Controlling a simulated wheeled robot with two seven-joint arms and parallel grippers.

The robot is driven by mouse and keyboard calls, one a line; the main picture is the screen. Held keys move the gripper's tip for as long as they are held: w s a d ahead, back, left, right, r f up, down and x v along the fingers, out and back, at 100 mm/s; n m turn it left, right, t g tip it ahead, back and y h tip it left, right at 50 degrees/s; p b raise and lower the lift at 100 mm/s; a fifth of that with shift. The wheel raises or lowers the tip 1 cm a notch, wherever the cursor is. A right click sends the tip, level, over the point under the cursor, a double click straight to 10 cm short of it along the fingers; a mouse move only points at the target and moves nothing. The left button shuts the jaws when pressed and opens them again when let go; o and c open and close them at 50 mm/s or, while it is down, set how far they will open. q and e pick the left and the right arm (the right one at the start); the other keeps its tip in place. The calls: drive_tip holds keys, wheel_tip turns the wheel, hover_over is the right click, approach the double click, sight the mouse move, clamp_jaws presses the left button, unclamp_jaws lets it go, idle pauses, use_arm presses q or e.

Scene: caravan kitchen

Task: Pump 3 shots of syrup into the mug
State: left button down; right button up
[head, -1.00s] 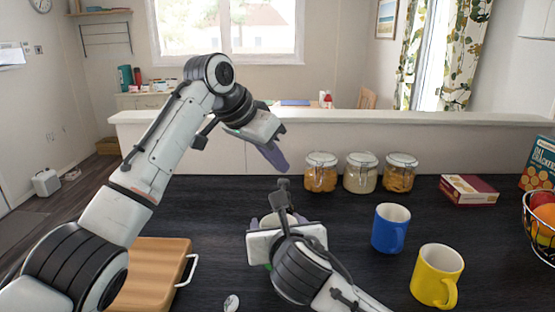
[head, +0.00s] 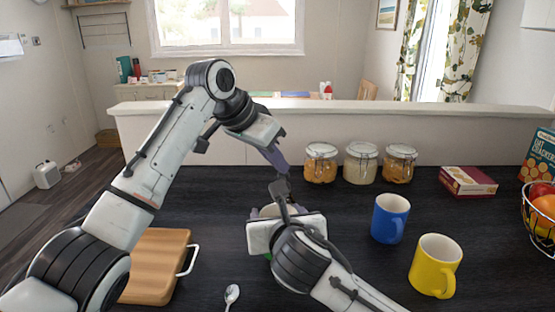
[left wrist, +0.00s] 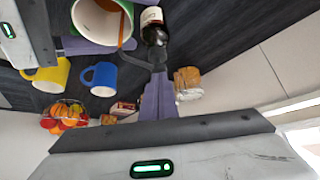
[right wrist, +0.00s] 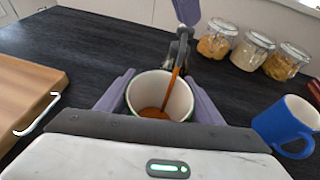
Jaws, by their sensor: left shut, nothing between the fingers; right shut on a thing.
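A green mug with a white inside shows in the right wrist view (right wrist: 136,92), with brown syrup in its bottom. My right gripper (right wrist: 160,103) is shut on it, one finger on each side. The dark pump head (head: 280,188) of the syrup bottle is over the mug, and a brown stream runs from its nozzle into it. The bottle (left wrist: 154,27) stands beside the mug, mostly hidden in the head view. My left gripper (head: 279,165) is shut and empty, its fingertips down on the pump head. The right arm covers most of the mug in the head view.
A blue mug (head: 389,220) and a yellow mug (head: 434,268) stand to the right. Jars (head: 360,164) stand behind. A cutting board (head: 155,262) and a spoon (head: 232,293) lie left and front. A fruit basket (head: 541,215) is at the right edge.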

use_arm(q)
drive_tip(key=shift+s+f, duration=0.1)
drive_tip(key=shift+f, duration=0.55)
use_arm(e)
drive_tip(key=shift+r, duration=0.1)
use_arm(q)
drive_tip(key=shift+f, duration=0.2)
wheel_tip(320, 180, up, 7)
drive_tip(key=shift+r, duration=0.2)
idle(1.2)
